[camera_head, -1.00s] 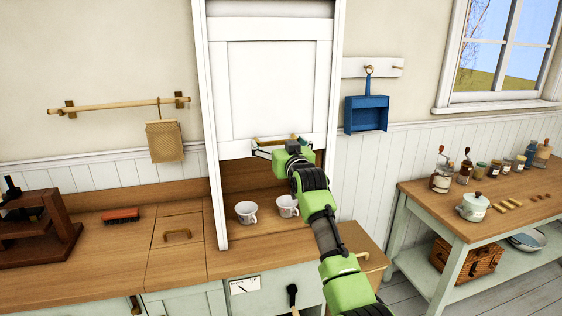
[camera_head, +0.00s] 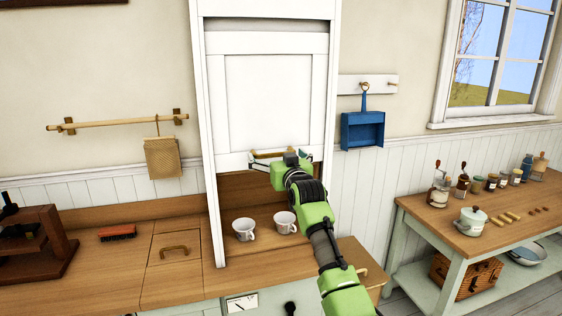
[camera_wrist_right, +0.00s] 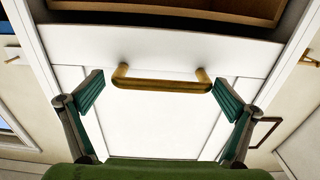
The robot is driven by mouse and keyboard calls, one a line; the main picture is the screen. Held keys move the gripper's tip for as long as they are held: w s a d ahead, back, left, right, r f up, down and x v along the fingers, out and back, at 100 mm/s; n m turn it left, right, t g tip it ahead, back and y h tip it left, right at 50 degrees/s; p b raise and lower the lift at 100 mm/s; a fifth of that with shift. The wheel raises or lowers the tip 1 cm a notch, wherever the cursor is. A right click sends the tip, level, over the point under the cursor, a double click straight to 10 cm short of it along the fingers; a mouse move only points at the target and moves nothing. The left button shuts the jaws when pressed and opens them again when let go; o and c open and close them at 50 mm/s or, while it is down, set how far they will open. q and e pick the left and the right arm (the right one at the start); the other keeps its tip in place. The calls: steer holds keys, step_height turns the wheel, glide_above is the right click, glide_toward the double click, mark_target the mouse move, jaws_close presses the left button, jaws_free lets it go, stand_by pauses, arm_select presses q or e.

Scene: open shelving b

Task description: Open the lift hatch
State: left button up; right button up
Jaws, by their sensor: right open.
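The lift hatch (camera_head: 268,98) is a white panelled door in a tall white frame. It stands partly raised, with a low opening below its bottom edge. Its wooden bar handle (camera_head: 270,153) is near the bottom edge. My right gripper (camera_head: 277,158) is at the handle with its fingers spread wide. In the right wrist view, the handle (camera_wrist_right: 160,84) lies between the open fingers, with a gap on both sides. Whether the palm touches the handle cannot be told. My left gripper is out of view.
Two white cups (camera_head: 244,230) (camera_head: 285,222) stand on the counter below the hatch. A blue dustpan (camera_head: 363,131) hangs at the right. A side table (camera_head: 430,205) with jars and a pot stands further right.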

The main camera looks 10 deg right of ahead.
steer(key=s, duration=1.1)
steer(key=shift+s+d, duration=0.2)
steer(key=shift+s, duration=0.2)
steer(key=s+a+f+g+b, duration=0.1)
steer(key=s+f+g, duration=0.2)
steer(key=f, duration=1.9)
steer(key=s+f+g+b, duration=0.2)
steer(key=s+f+g, duration=0.1)
steer(key=f, duration=1.9)
steer(key=s+f+n+g, duration=0.1)
steer(key=s+f+g, duration=0.1)
steer(key=s+f, duration=0.45)
steer(key=s+f+g, duration=0.1)
steer(key=s+f, duration=0.3)
steer(key=f, duration=0.6)
steer(key=s+d+f+g+b, duration=0.1)
steer(key=s+f+g, duration=0.1)
steer(key=s+f, duration=0.9)
steer(key=s+d+f+g+b, duration=0.1)
steer(key=s+f+g+b, duration=0.1)
steer(key=s+f, duration=0.95)
steer(key=s+d+f+g, duration=0.1)
steer(key=s+f+g, duration=0.1)
steer(key=s, duration=1.2)
steer(key=s+d+f+n+g, duration=0.1)
steer(key=s+f, duration=0.3)
steer(key=s, duration=1.1)
steer(key=shift+s+f+g+h+b, duration=0.15)
steer(key=shift+f+g+h+b, duration=0.15)
steer(key=shift+g+b, duration=0.2)
